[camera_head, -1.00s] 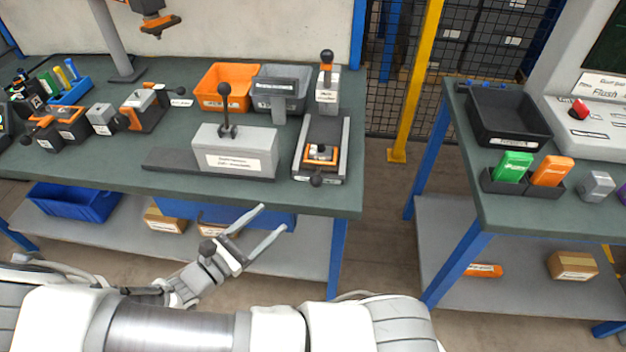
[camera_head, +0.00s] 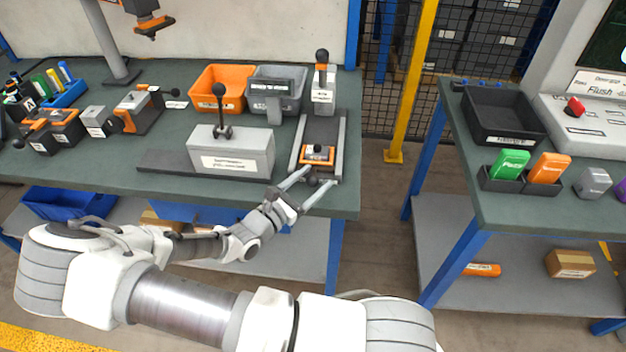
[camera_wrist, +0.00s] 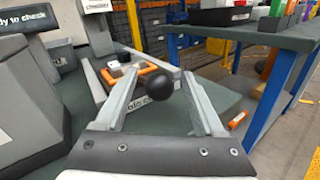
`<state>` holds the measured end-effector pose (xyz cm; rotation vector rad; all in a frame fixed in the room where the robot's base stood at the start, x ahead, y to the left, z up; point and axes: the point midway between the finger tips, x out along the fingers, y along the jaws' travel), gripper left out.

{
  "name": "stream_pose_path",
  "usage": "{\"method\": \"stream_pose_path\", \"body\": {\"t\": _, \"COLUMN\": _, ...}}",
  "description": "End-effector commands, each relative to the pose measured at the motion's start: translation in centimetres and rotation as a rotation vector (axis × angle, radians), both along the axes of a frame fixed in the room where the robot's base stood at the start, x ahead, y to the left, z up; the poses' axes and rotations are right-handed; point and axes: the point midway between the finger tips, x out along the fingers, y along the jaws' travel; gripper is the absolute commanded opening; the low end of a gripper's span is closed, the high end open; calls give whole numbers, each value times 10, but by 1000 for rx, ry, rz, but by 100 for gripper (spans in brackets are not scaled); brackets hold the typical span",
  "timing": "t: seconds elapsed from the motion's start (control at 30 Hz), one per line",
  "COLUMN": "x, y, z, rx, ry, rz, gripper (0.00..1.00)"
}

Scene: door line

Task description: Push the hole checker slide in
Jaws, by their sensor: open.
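The hole checker (camera_head: 341,135) is a grey railed fixture at the right end of the green bench. Its slide (camera_head: 317,154) is an orange-edged carriage near the front end, with a black ball knob facing me. A grey upright block (camera_head: 323,95) with a ball-topped lever stands at the back of the rails. My gripper (camera_head: 321,176) is open at the fixture's front. In the wrist view, the black knob (camera_wrist: 160,87) appears between my two spread fingers, with the orange slide (camera_wrist: 148,74) beyond it. I cannot tell whether a finger touches the knob.
A grey block with a lever (camera_head: 230,150) stands left of the checker. An orange bin (camera_head: 218,90) and a grey bin (camera_head: 278,92) sit behind. A second bench (camera_head: 470,165) stands right, across a floor gap.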

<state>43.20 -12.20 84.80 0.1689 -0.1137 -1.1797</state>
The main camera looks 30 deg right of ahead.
Motion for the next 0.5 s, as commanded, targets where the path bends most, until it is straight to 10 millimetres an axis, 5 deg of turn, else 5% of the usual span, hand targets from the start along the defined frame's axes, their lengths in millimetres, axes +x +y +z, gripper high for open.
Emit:
{"method": "stream_pose_path", "body": {"t": 0.3, "x": 1, "y": -2, "z": 0, "rx": 0, "ry": -1, "rz": 0, "gripper": 69}}
{"method": "stream_pose_path", "body": {"t": 0.5, "x": 1, "y": -2, "z": 0, "rx": 0, "ry": -1, "rz": 0, "gripper": 33}}
